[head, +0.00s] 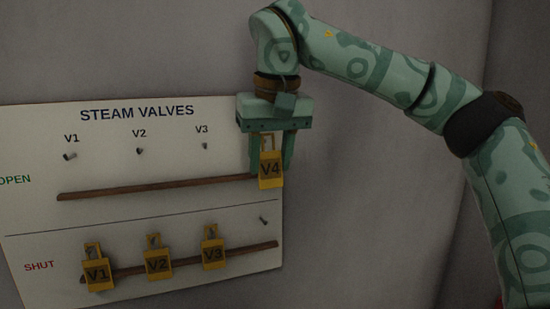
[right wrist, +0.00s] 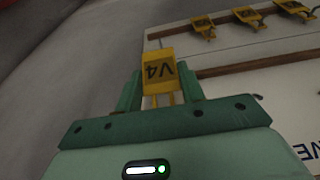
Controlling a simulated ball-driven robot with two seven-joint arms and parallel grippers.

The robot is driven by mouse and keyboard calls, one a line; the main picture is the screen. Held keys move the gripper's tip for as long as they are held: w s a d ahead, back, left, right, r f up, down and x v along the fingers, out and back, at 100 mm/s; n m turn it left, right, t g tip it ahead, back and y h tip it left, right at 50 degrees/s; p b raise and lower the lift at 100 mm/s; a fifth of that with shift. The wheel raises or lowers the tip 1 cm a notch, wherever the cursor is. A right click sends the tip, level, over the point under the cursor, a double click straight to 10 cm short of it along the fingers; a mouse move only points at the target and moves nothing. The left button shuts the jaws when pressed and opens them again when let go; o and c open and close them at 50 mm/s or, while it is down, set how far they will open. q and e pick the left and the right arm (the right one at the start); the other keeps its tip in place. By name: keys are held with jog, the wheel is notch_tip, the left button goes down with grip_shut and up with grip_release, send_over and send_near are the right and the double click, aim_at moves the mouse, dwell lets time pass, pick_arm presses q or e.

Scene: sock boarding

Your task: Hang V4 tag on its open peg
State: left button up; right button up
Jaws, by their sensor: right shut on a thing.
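The yellow V4 tag (head: 270,170) is held by its upper loop between the fingers of my right gripper (head: 270,150), at the right edge of the board's OPEN row. In the right wrist view the V4 tag (right wrist: 159,72) sits between the green fingers of the right gripper (right wrist: 160,90). The V4 open peg is hidden behind the gripper, so I cannot tell whether the tag's loop is around it. The V4 peg in the SHUT row (head: 264,221) is bare. My left gripper is not in view.
The white STEAM VALVES board (head: 200,222) is on the grey wall. Tags V1 (head: 97,275), V2 (head: 157,264) and V3 (head: 213,254) hang in the SHUT row. Their open pegs are bare. Brown rails (head: 150,187) run below the rows. Wall space right of the board is clear below my arm.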

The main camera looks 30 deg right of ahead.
jog(key=shift+w+d+f, duration=0.1)
jog(key=shift+w+d, duration=0.1)
jog(key=shift+w, duration=0.75)
jog(key=shift+w+d+f, duration=0.15)
jog(key=shift+w+f, duration=0.3)
jog(key=shift+w, duration=0.15)
jog(key=o, duration=1)
